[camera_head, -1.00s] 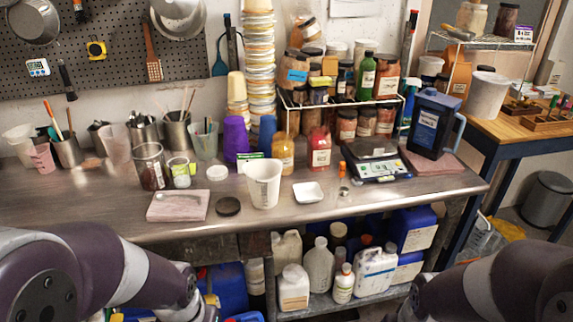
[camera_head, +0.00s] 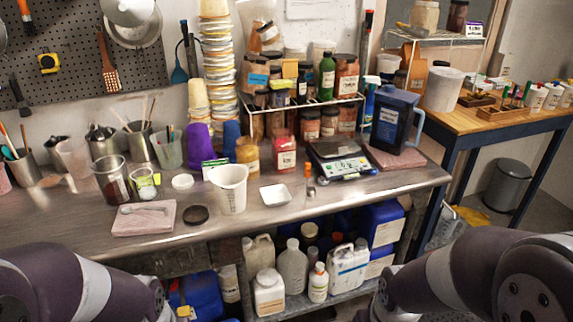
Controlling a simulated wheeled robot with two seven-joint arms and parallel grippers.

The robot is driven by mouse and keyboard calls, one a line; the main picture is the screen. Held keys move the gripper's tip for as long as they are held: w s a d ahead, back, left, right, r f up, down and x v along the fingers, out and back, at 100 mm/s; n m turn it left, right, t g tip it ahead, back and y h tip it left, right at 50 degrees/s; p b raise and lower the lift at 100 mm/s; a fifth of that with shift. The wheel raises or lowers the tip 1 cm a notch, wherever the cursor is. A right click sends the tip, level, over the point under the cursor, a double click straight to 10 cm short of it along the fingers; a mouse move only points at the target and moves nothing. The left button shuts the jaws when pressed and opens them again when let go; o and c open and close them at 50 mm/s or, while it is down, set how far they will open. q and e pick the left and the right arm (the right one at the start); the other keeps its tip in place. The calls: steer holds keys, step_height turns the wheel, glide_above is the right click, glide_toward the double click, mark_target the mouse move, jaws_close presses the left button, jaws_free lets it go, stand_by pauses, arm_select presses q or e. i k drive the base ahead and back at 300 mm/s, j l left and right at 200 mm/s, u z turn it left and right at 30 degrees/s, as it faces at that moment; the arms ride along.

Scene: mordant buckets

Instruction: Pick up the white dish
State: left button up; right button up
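The white dish (camera_head: 276,194) is a small, shallow, square dish. It lies flat on the steel bench (camera_head: 345,195) near the front edge, right of a white pitcher (camera_head: 230,189) and left of a small orange-capped vial (camera_head: 310,187). It looks empty and nothing covers it. My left arm comes in at the lower left and my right arm at the lower right, both below the bench top and away from the dish. The fingers of both grippers are outside the picture or hidden.
A digital scale (camera_head: 340,160) and a blue jug (camera_head: 394,120) stand right of the dish. A red-labelled jar (camera_head: 285,152) stands behind it. A pink slab (camera_head: 144,218) and dark lid (camera_head: 195,215) lie at left. Bottles (camera_head: 293,268) fill the lower shelf. Bench in front of the dish is clear.

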mark_target(276, 195)
steer(key=i+l+u, duration=0.1)
steer(key=i+l, duration=0.15)
steer(key=i+l+u, duration=0.1)
steer(key=i+l, duration=0.15)
steer(key=l, duration=0.15)
steer(key=i+l+u, duration=0.1)
steer(key=i+l, duration=0.35)
steer(key=l, duration=0.25)
steer(key=i+l+u, duration=0.15)
steer(key=l, duration=0.2)
steer(key=i+l+u, duration=0.1)
steer(key=i+l, duration=0.15)
steer(key=l, duration=0.15)
steer(key=i+l+u, duration=0.1)
steer(key=l, duration=0.3)
steer(key=i, duration=0.1)
